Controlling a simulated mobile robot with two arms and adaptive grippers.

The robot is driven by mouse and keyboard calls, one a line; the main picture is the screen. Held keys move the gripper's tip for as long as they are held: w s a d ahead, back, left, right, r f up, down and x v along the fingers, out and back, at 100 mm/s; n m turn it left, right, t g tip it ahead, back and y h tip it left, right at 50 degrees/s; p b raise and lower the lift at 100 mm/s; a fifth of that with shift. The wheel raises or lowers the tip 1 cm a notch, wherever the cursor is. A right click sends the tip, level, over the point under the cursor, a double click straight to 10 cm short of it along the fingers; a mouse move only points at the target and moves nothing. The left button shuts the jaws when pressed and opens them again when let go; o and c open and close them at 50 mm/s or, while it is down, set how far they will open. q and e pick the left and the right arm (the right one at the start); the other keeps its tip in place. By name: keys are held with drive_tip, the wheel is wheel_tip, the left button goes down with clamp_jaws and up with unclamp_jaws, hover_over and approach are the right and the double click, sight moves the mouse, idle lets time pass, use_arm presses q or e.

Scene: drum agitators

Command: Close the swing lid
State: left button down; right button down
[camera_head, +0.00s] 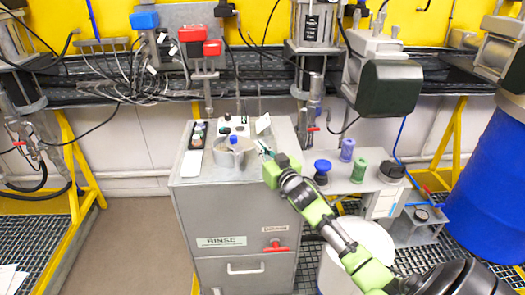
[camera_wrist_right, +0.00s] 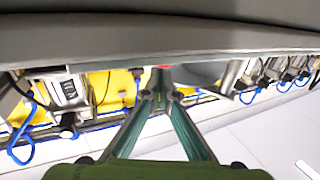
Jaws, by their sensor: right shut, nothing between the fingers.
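The grey rinse cabinet (camera_head: 230,216) stands in the middle of the head view. On its top is a round grey metal vessel (camera_head: 236,158) with a blue knob. A small pale tilted plate (camera_head: 263,125) stands up behind my gripper; I cannot tell whether it is the swing lid. My right gripper (camera_head: 264,147) is above the right part of the cabinet top, shut and empty, right of the vessel. In the right wrist view its fingers (camera_wrist_right: 160,96) meet under a large grey curved surface (camera_wrist_right: 160,42). Contact cannot be told. My left gripper is not in view.
A side table with a blue-topped item (camera_head: 322,167), a purple bottle (camera_head: 347,149) and a green bottle (camera_head: 359,171) stands right of the cabinet. A blue drum (camera_head: 490,190) is at far right. A black rack (camera_head: 197,141) lies on the cabinet's left side.

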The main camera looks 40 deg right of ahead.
drive_tip(key=shift+w, duration=1)
